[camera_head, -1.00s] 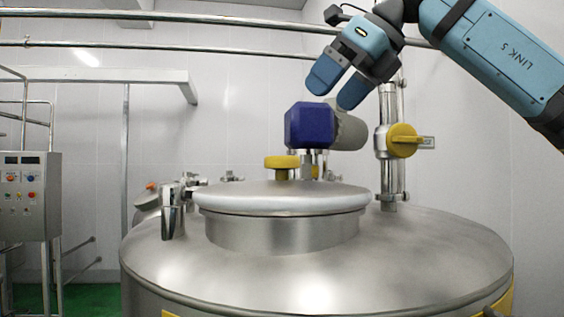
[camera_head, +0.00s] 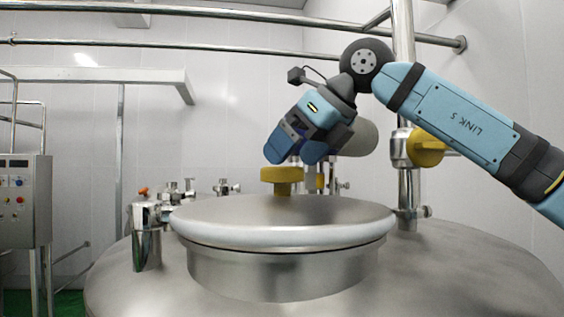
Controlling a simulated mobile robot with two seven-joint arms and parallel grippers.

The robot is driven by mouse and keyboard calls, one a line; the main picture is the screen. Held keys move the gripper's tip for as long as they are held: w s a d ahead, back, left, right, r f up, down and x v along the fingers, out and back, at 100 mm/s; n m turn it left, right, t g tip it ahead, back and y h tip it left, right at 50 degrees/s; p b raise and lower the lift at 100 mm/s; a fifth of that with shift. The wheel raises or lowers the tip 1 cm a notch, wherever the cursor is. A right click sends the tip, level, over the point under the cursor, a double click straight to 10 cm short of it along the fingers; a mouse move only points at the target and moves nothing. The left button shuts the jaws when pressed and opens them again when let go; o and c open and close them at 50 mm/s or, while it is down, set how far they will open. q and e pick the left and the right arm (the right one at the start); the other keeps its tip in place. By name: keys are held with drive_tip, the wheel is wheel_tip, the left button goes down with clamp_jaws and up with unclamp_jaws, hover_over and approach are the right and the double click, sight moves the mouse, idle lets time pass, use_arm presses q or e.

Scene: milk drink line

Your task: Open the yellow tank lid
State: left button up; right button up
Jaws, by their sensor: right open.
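The steel tank (camera_head: 440,278) fills the bottom of the head view. Its round domed lid (camera_head: 250,219) lies flat on the tank's neck and looks shut. A yellow knob (camera_head: 282,176) stands up at the lid's far side. My right gripper (camera_head: 296,156) is open and empty, pointing down, with its blue fingertips just above the knob in the picture. One finger is over the knob and the other is to its right; I cannot tell the depth gap. My left gripper is out of view.
A grey motor (camera_head: 358,138) is partly hidden behind my right gripper. A yellow valve handle (camera_head: 424,147) sits on a vertical pipe at right. Steel fittings (camera_head: 147,236) stand left of the lid. A control cabinet (camera_head: 24,203) is at far left.

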sight(282, 168)
drive_tip(key=shift+p+x, duration=0.3)
drive_tip(key=shift+x, duration=1.6)
drive_tip(key=c, duration=1.3)
